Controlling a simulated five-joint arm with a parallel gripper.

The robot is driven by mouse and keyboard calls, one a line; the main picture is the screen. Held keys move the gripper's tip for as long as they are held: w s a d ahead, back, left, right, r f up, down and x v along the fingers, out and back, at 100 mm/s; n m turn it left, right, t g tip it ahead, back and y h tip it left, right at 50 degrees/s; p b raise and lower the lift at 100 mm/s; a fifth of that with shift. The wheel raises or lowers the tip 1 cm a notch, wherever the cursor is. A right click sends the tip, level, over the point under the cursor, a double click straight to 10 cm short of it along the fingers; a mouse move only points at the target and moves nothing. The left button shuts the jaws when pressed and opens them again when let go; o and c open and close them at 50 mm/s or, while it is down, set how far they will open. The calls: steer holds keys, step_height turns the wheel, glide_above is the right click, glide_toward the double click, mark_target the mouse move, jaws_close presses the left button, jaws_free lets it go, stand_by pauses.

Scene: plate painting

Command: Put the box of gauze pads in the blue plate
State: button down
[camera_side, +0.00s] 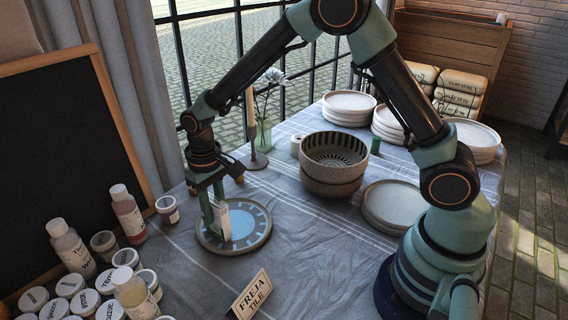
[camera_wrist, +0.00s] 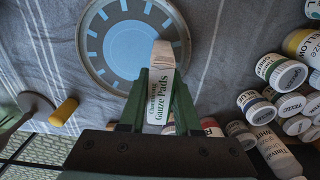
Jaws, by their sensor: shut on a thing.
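The box of gauze pads (camera_wrist: 160,82) is a white carton with printed lettering. It also shows upright in the side view (camera_side: 221,220). My gripper (camera_side: 213,205) points down and is shut on the box; the green fingers flank it in the wrist view (camera_wrist: 158,100). The blue plate (camera_side: 256,240) has a pale blue centre, a ring of blue dashes and a grey rim. It also shows in the wrist view (camera_wrist: 92,50). The box is over the plate's left part in the side view. I cannot tell whether its bottom touches the plate.
Paint jars (camera_side: 85,300) and bottles (camera_side: 70,248) crowd the table at the left. A name card (camera_side: 251,295) stands in front of the plate. Stacked bowls (camera_side: 333,165), a candle holder (camera_side: 254,158) and a vase (camera_side: 264,135) stand behind. Stacked plates (camera_side: 395,205) are to the right.

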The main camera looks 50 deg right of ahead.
steer(key=shift+f, duration=0.15)
steer(key=c, duration=0.6)
jaws_free()
step_height(320, 180, up, 12)
steer(key=shift+f, duration=0.2)
steer(key=shift+s+d+r, duration=0.1)
steer(key=shift+d+r, duration=0.05)
steer(key=shift+r, duration=0.4)
steer(key=shift+s+d+r+t, duration=1.05)
steer(key=shift+s+d, duration=0.8)
steer(key=shift+s, duration=0.55)
steer(key=shift+s+d+r+t, duration=0.8)
steer(key=shift+s+d+r, duration=0.4)
steer(key=shift+s+d, duration=0.95)
steer(key=shift+s+d+r+t, duration=1.05)
steer(key=shift+s+d, duration=0.55)
steer(key=shift+s, duration=1)
